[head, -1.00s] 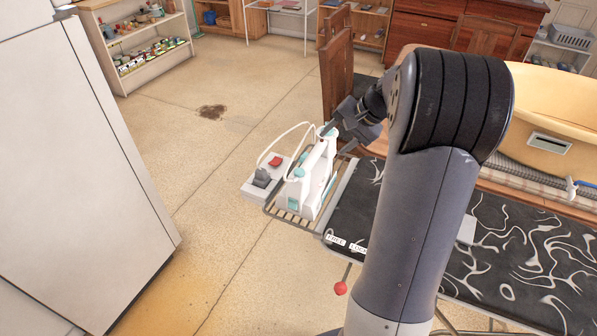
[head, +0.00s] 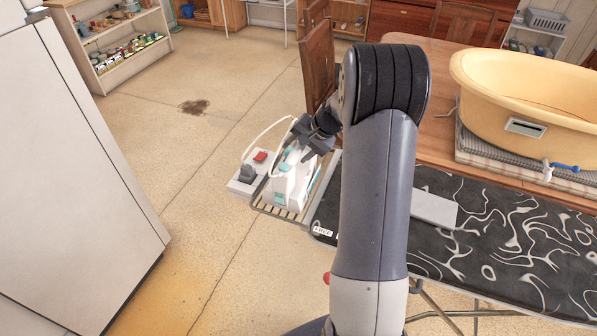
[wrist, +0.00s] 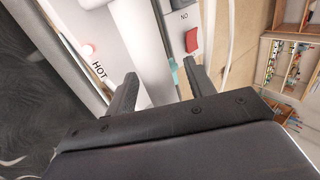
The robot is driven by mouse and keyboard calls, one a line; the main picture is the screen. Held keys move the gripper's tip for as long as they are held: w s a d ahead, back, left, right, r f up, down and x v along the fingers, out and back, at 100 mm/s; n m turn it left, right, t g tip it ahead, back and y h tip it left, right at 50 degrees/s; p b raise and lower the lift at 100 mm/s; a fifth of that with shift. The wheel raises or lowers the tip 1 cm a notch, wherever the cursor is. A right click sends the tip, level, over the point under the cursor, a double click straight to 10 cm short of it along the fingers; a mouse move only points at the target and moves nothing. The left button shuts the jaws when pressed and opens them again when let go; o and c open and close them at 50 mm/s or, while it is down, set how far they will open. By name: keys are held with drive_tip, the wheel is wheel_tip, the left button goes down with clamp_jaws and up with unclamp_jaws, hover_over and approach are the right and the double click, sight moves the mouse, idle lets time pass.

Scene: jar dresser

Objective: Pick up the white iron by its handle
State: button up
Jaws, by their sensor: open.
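The white iron (head: 284,191) with pale teal parts stands on the wire rest (head: 264,208) at the left end of the ironing board (head: 480,235). My gripper (head: 299,142) is open over the top of the iron and hides much of its handle. In the wrist view my gripper (wrist: 163,84) has its two fingers apart. A white part of the iron (wrist: 150,48), seemingly the handle, lies between them in the picture. I cannot tell whether either finger touches it.
A grey-white box with a red switch (head: 260,156) sits beside the iron, with a white cord. A wooden table with a yellow tub (head: 520,90) stands behind the board. A white cabinet (head: 75,170) is at left. The floor between is clear.

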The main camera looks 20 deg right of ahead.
clamp_jaws()
idle(0.5)
idle(0.8)
drive_tip(key=shift+r, duration=0.2)
